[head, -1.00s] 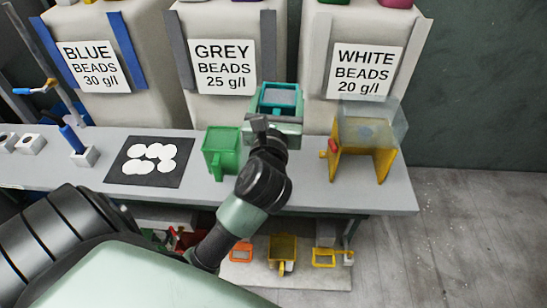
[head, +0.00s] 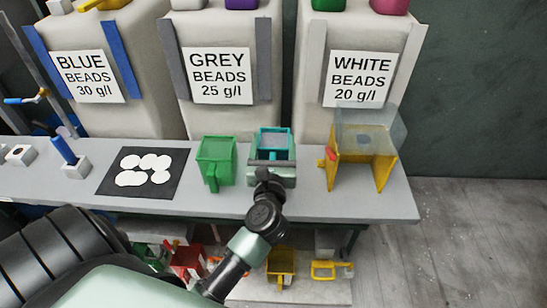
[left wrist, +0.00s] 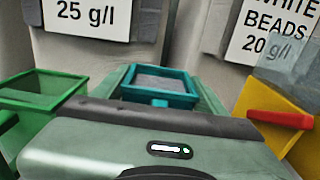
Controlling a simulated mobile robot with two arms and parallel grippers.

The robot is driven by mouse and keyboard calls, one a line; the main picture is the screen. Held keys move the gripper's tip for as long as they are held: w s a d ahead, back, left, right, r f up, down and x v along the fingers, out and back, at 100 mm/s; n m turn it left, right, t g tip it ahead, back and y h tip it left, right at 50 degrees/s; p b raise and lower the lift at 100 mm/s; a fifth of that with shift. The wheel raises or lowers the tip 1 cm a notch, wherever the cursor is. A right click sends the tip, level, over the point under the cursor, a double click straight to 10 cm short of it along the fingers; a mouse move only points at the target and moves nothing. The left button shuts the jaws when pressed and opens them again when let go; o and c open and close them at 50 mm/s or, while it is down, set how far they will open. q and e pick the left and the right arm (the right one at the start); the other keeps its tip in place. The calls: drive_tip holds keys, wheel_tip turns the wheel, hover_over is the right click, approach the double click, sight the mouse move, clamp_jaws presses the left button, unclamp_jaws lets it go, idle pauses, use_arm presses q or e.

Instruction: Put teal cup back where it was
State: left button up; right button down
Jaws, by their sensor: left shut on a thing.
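The teal cup (head: 274,141) is a square open-topped cup with grey contents. It is upright at the bench, between the green cup and the yellow stand. My left gripper (head: 271,166) is at its near side and shut on it; the fingers are mostly hidden by the gripper body. In the left wrist view the teal cup (left wrist: 158,98) shows its rim just beyond the gripper body, and its lower part is hidden. I cannot tell whether its base touches the bench. My right gripper is not in view.
A green cup (head: 215,160) stands close on the left. A yellow stand (head: 380,170) with a clear hopper (head: 370,130) and red knob is close on the right. A black mat (head: 118,181) with white discs lies further left. Bead sacks (head: 225,115) stand behind the bench (head: 240,203).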

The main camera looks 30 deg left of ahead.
use_arm(q)
wheel_tip(320, 180, down, 4)
drive_tip(key=shift+r+b, duration=0.1)
drive_tip(key=shift+b, duration=0.4)
drive_tip(key=shift+f, duration=0.25)
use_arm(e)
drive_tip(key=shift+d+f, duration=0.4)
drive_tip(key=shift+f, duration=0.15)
use_arm(q)
drive_tip(key=shift+f, duration=0.1)
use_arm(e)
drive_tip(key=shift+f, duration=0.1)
use_arm(q)
drive_tip(key=shift+f, duration=0.15)
drive_tip(key=o, duration=1.4)
